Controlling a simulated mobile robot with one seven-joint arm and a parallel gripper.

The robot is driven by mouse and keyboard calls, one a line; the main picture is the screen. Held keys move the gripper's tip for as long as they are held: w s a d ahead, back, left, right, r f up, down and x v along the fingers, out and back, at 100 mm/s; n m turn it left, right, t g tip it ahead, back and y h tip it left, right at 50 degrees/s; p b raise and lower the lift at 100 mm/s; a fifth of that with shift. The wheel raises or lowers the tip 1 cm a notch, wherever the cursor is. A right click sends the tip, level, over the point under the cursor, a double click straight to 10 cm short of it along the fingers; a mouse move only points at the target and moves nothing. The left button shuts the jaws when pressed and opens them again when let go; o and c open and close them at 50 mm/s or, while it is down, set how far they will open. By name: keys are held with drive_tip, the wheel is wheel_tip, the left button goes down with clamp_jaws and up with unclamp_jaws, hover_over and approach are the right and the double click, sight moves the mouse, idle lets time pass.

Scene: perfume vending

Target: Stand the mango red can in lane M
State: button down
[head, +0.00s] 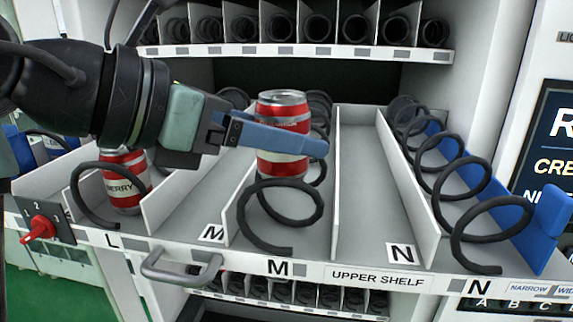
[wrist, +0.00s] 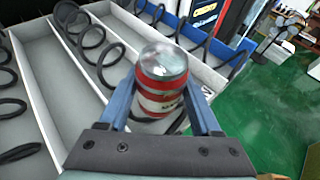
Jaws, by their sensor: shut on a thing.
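My gripper (head: 300,142) is shut on a red and white can (head: 284,168), its blue fingers on either side. The can is upright; its name is not readable. It also shows, with its silver top, between the fingers in the wrist view (wrist: 163,68).
A second red and white can (head: 124,185), its label ending in "ERRY", stands in lane L at left. White dividers (head: 335,190) separate the lanes. A bare lane lies right of the held can. A shelf hangs above.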

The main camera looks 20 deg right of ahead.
sight(288, 179)
drive_tip(key=shift+d+f, duration=0.25)
drive_tip(key=shift+f, duration=0.05)
wheel_tip(288, 179, down, 3)
drive_tip(key=shift+d+r+p, duration=0.1)
drive_tip(key=shift+p, duration=0.45)
drive_tip(key=shift+f, duration=0.65)
drive_tip(key=shift+f, duration=0.15)
drive_tip(key=shift+f, duration=0.5)
